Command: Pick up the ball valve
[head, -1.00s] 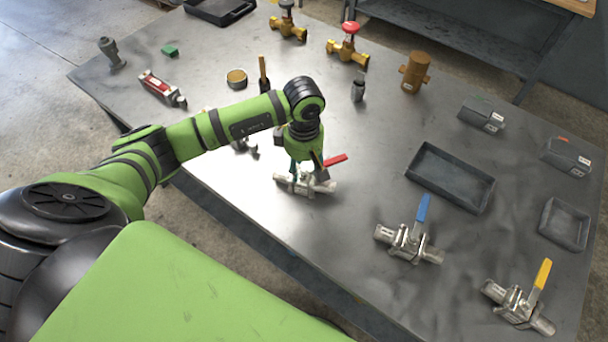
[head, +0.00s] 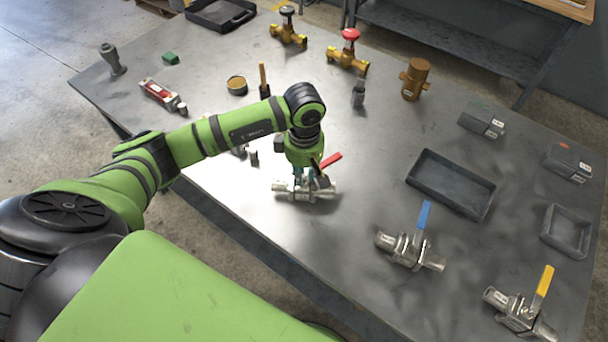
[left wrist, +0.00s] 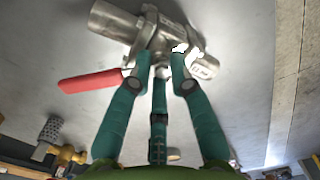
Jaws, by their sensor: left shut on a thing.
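A steel ball valve with a red lever (head: 324,192) is at the table's near edge, below my left arm. It also shows in the left wrist view (left wrist: 152,38), with its red lever pointing left. My left gripper (head: 306,178) points down over the valve's middle and is shut on it. In the left wrist view its green fingers (left wrist: 160,72) close around the valve's body near the lever's root. I cannot tell whether the valve is clear of the table. My right gripper is not in view.
A blue-levered valve (head: 410,248) and a yellow-levered valve (head: 517,313) lie to the right. An empty dark tray (head: 450,184) and a smaller tray (head: 566,231) are near them. Brass valves (head: 347,58) stand at the back. The tabletop (head: 370,135) behind my gripper is largely clear.

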